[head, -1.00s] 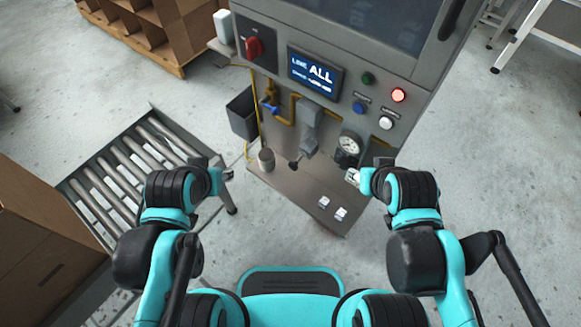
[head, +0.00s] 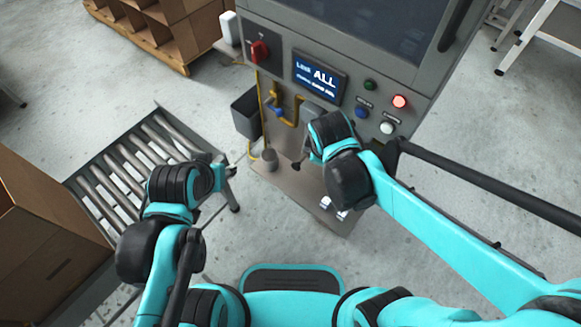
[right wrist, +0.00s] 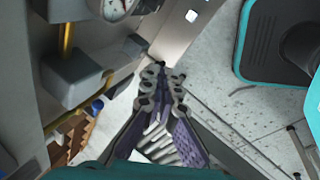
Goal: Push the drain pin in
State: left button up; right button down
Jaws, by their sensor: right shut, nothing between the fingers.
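A small dark knob (head: 296,166), possibly the drain pin, shows below the grey housing (head: 314,108) on the machine's front in the head view. I cannot identify the pin for certain. My right gripper (right wrist: 161,70) is shut and empty, its fingertips together at the edge of the metal shelf in the right wrist view. The grey housing (right wrist: 75,80) stands left of it there, apart from the fingers. In the head view my right forearm and wrist cover the gauge. My left gripper (head: 230,171) is left of the machine, over the roller conveyor's end, its fingers too small to judge.
The machine's panel carries a red switch (head: 259,50), a screen (head: 319,76) and several buttons. A cup (head: 269,159) stands on the shelf (head: 290,182), with yellow pipes behind. A roller conveyor (head: 127,160) and cardboard box (head: 45,220) are at left. The gauge (right wrist: 117,7) shows in the right wrist view.

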aim_at(298, 165)
jog(key=w+a+f+n+g+h+p, duration=0.1)
jog(key=a+f+n+h+p, duration=0.1)
jog(key=a+f+n, duration=0.8)
jog(key=a+n, duration=0.3)
jog(key=n, duration=0.1)
jog(key=shift+a+f, duration=0.2)
jog(key=shift+f, duration=0.2)
jog(key=w+d+f+b, duration=0.4)
jog(key=w+f+b, duration=0.2)
jog(key=f, duration=0.3)
jog(key=shift+d+f, duration=0.15)
jog(key=shift+d, duration=0.2)
jog(key=shift+w, duration=0.1)
